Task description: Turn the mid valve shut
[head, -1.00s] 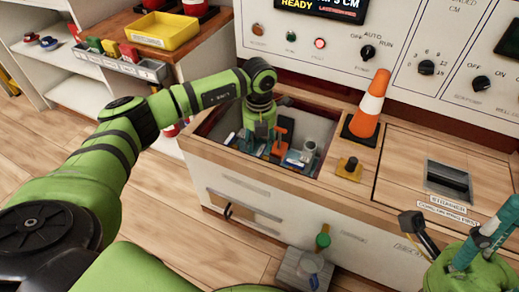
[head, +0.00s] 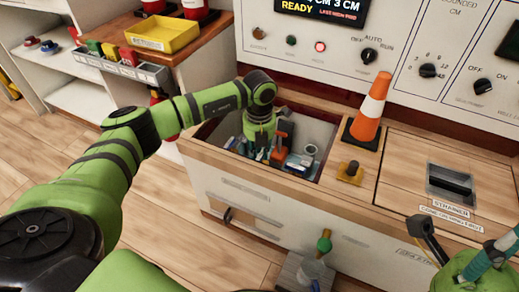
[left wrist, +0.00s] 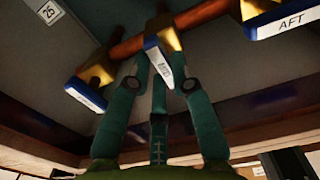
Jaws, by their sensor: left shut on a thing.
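The mid valve's lever (left wrist: 166,72), a blue-edged white handle marked MID, shows in the left wrist view below a brass body on a copper pipe (left wrist: 195,18). My left gripper (left wrist: 158,72) has its teal fingers on either side of this lever and is shut on it. In the head view my left gripper (head: 260,148) reaches down into the open recess (head: 312,130) in the counter; the valves there are mostly hidden. My right gripper (head: 500,252) is at the lower right edge, partly cut off; its opening is unclear.
The AFT lever (left wrist: 288,22) is close right of the mid one, another blue-edged lever (left wrist: 86,94) left. In the head view an orange cone (head: 372,105) stands beside the recess. A yellow bin (head: 163,33) is at the back left. A strainer hatch (head: 450,184) lies right.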

